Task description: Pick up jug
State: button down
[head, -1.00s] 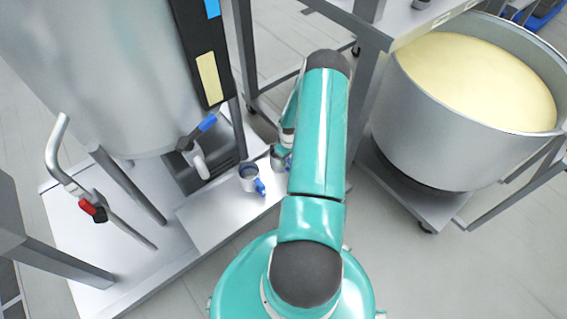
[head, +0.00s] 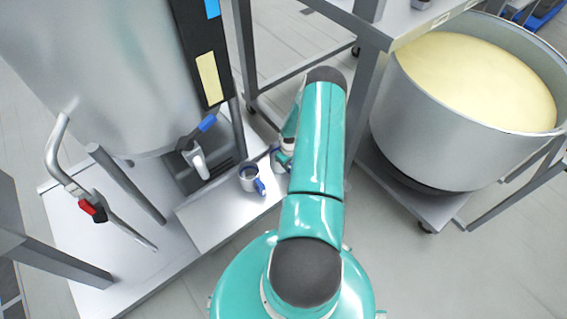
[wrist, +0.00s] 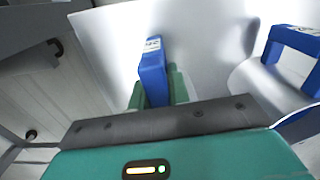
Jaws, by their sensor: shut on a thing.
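My gripper (wrist: 158,88) is shut on the blue handle (wrist: 152,58) of a metal jug in the wrist view, with one green finger on each side of it. In the head view the held jug (head: 281,160) shows only in part, beside my arm, which hides most of it and the gripper. I cannot tell whether it touches the metal step. A second jug (head: 249,177), grey with a blue handle, stands upright to its left on the step. A jug with a blue handle (wrist: 291,44) also shows at the right of the wrist view, apart from my fingers.
The metal step (head: 215,215) lies below a large steel tank (head: 90,70) with a lever-handled pipe (head: 62,165). A steel table (head: 400,30) stands behind my arm. A wide vat of pale yellow filling (head: 480,80) stands on a wheeled base at the right.

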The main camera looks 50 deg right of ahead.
jog(key=shift+r, duration=0.15)
notch_tip(320, 180, up, 13)
dwell(0.9)
